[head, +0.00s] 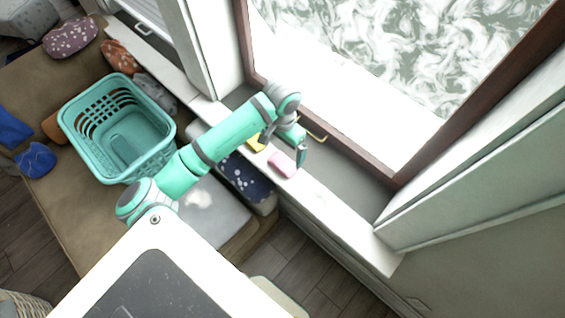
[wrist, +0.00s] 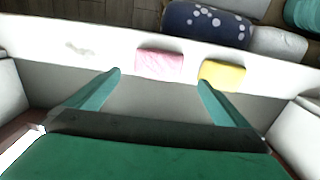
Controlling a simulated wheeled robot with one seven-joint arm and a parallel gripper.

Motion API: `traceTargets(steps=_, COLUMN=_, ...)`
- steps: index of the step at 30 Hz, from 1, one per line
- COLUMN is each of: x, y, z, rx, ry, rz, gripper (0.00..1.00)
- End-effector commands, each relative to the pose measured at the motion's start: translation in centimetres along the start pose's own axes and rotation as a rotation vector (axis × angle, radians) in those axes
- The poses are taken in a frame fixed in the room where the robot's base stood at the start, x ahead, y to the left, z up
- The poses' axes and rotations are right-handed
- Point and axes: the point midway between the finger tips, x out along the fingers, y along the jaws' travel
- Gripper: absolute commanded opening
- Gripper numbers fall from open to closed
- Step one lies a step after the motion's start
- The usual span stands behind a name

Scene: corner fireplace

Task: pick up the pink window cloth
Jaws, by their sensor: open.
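The pink window cloth (head: 283,164) lies on the white window sill, below the window. In the wrist view the pink cloth (wrist: 159,64) is a small folded bundle on the sill, ahead of the gap between my fingers. My gripper (wrist: 160,82) is open and empty, with its two green fingers spread apart. In the head view my gripper (head: 301,152) hangs over the sill beside the cloth, on its right. It does not visibly touch the cloth.
A yellow cloth (wrist: 222,74) lies close to the pink one, near my right finger. A brown-framed window (head: 340,150) borders the sill. A dark dotted cushion (head: 246,176) lies below the sill. A teal basket (head: 118,128) stands on the bench. The sill (head: 340,225) is clear toward the lower right.

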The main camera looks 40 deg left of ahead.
Motion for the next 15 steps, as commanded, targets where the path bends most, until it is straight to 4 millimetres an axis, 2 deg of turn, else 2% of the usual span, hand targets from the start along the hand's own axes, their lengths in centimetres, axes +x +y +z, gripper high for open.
traceTargets(steps=3, x=1.9, y=0.0, z=0.1, rx=-0.003, ry=-0.001, rz=0.002, gripper=1.0)
traceTargets(steps=11, x=3.6, y=0.1, z=0.1, rx=-0.002, ry=0.0, rz=0.001, gripper=1.0)
traceTargets(steps=15, x=5.4, y=0.4, z=0.2, rx=-0.001, ry=0.0, rz=0.002, gripper=1.0)
